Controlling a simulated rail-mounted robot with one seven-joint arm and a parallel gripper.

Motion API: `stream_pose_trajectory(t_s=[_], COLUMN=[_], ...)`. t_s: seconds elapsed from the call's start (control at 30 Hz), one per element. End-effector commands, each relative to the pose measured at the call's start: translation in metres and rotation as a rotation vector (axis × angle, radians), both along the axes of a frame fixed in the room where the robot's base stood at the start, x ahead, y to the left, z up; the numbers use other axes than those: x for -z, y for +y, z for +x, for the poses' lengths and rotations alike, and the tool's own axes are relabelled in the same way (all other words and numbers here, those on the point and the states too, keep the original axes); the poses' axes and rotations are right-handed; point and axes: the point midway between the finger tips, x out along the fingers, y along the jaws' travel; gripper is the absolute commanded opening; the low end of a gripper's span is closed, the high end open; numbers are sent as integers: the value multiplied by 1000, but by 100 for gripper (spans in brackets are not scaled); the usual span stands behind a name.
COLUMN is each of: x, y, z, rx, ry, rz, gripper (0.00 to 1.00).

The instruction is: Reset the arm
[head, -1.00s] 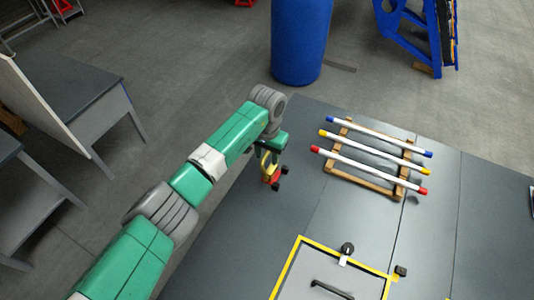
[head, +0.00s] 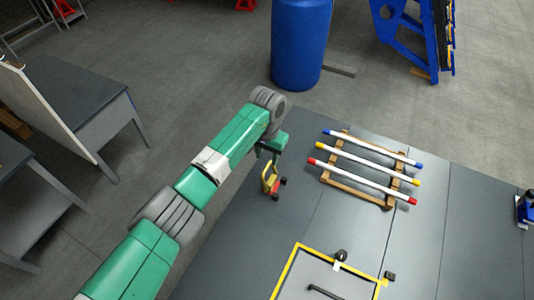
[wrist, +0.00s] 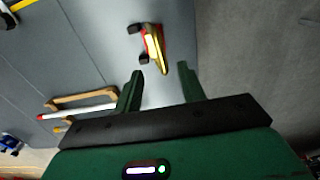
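My arm reaches from the lower left in the head view, with my gripper (head: 270,150) pointing down near the table's left edge. In the wrist view my gripper (wrist: 160,85) shows two green fingers spread apart with nothing between them. A small red and yellow object with black ends (head: 271,182) stands on the grey table just below my gripper in the head view. The same object (wrist: 152,45) lies beyond the fingertips in the wrist view, apart from them.
A wooden rack (head: 376,201) holds three white tubes with blue, yellow and red ends. A yellow-framed panel (head: 285,268) with a black handle (head: 329,292) lies at the table's front. A blue barrel (head: 299,45) stands behind the table. A blue item (head: 525,208) is at the right edge.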

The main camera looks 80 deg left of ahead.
Motion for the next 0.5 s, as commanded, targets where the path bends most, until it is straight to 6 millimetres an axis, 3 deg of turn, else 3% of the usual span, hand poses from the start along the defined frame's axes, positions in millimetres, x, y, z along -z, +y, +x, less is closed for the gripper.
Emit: stream_pose_trajectory(t_s=[0.47,0.5], x=[0,-3], y=[0,-6], z=[1,15], rx=[1,25], ry=[-1,-20], rz=[1,14], gripper=[40,40])
